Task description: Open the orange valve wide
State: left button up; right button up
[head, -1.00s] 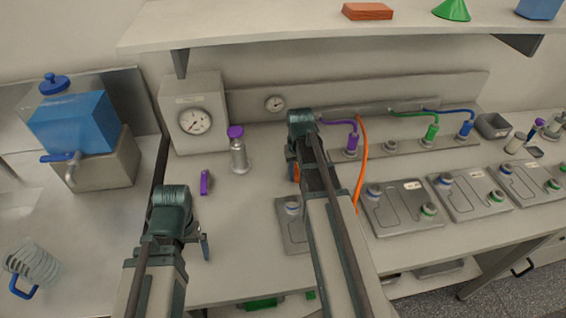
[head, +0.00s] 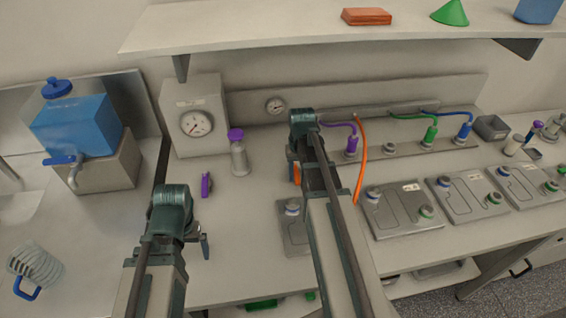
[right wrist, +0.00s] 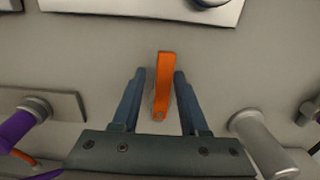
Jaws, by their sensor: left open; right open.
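The orange valve (right wrist: 163,85) shows in the right wrist view as a flat orange lever, lying lengthwise between the two fingers of my right gripper (right wrist: 158,95). A gap shows on each side of it, so the fingers are open around it and not closed on it. In the head view only a sliver of the orange valve (head: 297,174) shows beside my right gripper (head: 294,160); the arm hides the rest. My left gripper (head: 204,243) is open and empty above the front left of the bench, well away from the orange valve.
A purple lever (head: 206,185) and a metal bottle with a purple cap (head: 239,158) stand left of my right gripper. A gauge box (head: 195,122) is behind them. A purple plug (head: 352,145), an orange cable (head: 361,160) and a flat tray (head: 293,235) are close by.

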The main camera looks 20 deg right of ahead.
aim_at(299, 176)
notch_tip(299, 176, up, 7)
jog(key=p, duration=0.6)
jog(key=shift+d, duration=0.15)
jog(key=shift+f, duration=0.15)
jog(key=s+a+n, duration=0.3)
jog(key=s+a, duration=0.3)
jog(key=a, duration=0.7)
jog(key=s+a+n+h, duration=0.1)
jog(key=s+a+n, duration=0.2)
jog(key=s+a, duration=0.4)
jog(key=a, duration=0.7)
jog(key=shift+n, duration=0.3)
